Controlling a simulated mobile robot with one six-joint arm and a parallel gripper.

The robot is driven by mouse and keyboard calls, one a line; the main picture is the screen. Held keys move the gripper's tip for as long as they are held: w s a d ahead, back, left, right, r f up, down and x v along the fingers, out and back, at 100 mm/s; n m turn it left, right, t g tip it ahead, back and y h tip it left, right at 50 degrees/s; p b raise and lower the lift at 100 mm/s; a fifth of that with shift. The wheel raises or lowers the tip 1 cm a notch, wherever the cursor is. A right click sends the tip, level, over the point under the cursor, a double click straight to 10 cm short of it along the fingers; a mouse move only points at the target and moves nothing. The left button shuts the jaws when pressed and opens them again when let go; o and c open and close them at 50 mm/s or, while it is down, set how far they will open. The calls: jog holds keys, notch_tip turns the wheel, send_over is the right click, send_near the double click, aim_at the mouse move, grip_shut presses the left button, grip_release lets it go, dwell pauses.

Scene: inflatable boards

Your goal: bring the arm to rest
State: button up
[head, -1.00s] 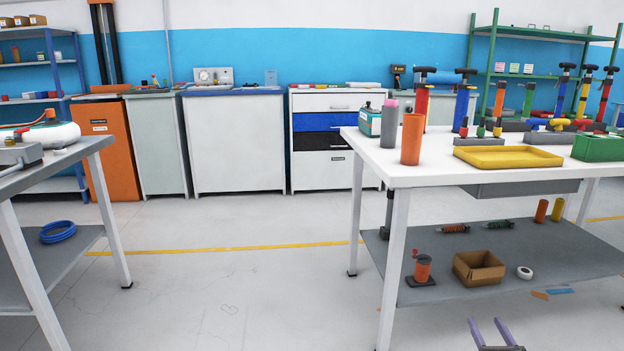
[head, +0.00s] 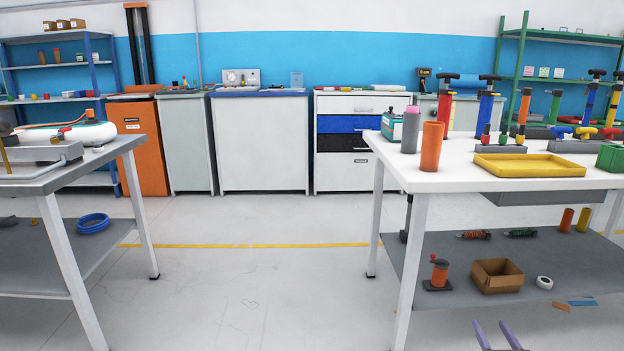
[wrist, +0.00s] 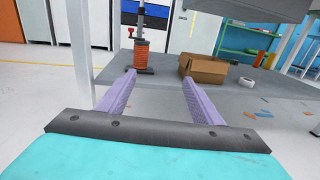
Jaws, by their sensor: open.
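My gripper (head: 497,336) shows at the bottom edge of the head view, with two purple fingers apart and nothing between them. In the wrist view my gripper (wrist: 160,92) is open and empty, its fingers pointing toward the lower shelf of the white table. The rest of my arm is out of view in the head picture.
The white table (head: 455,178) stands at the right, its grey lower shelf (head: 420,295) holding an orange pump (head: 439,272), a cardboard box (head: 497,276) and a white tape roll (head: 544,282). A grey workbench (head: 100,162) stands at the left. The floor (head: 240,290) between them is clear.

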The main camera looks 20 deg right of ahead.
jog(key=w+a+r+n+y+p, duration=0.2)
jog(key=w+a+n+y+p, duration=0.3)
jog(key=w+a, duration=0.6)
jog(key=w+a+r+y+p, duration=0.25)
jog(key=w+a+p, duration=0.45)
jog(key=a, duration=0.7)
jog(key=a+n+g+y+p, duration=0.5)
jog(key=a+n+y+p, duration=0.35)
jog(key=a, duration=2.05)
jog(key=s+a+f+n+g+p, duration=0.3)
jog(key=s+a+n+g+p, duration=0.85)
jog(key=s+a, duration=0.7)
jog(key=s+n+g+h+p, duration=0.1)
jog(key=s+n+g+h, duration=0.1)
jog(key=s+n, duration=0.45)
jog(key=s+d+n+g+h, duration=0.3)
jog(key=s+d+n+h, duration=0.3)
jog(key=s+d+n, duration=0.3)
jog(key=shift+s+d+f+p, duration=0.3)
jog(key=shift+s+d, duration=0.35)
jog(key=shift+d, duration=0.15)
